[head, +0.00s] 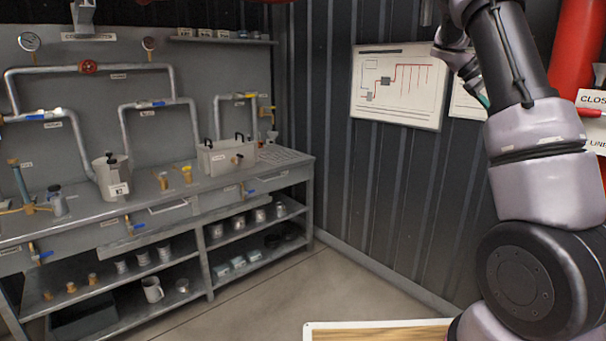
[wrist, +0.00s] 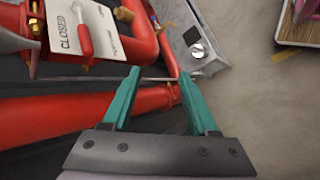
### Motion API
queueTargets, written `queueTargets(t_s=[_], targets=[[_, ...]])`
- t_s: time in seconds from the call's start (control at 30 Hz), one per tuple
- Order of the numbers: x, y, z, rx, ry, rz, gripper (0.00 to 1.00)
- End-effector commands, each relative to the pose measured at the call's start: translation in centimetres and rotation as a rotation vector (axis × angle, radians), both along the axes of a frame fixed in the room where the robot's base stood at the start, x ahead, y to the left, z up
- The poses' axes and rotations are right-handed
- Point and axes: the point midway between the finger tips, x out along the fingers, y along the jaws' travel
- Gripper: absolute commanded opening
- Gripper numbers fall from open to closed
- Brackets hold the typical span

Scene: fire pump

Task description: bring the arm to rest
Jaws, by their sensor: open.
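My arm (head: 545,185) stands raised at the right of the head view, bent at its joints, with its upper end running out of the top of the picture. My gripper (wrist: 158,90) shows in the wrist view with two teal fingers apart and nothing between them. A small teal part of it shows at the right in the head view. Behind the fingers in the wrist view are a red pipe (wrist: 75,118) and a white sign reading "CLOSED" (wrist: 85,30). I cannot tell how near the fingers are to the pipe.
A grey workbench (head: 180,190) with pipes, valves and containers stands at the left. Its lower shelves hold cups and jars. A diagram board (head: 398,85) hangs on the dark corrugated wall. A grey metal box (wrist: 200,45) sits beside the red pipes. Floor (head: 260,295) is clear before the bench.

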Motion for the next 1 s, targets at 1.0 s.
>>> queueTargets(t_s=[1.0], targets=[[-24.1, 29.1, 2.2, 0.902, -1.010, -0.131, 0.59]])
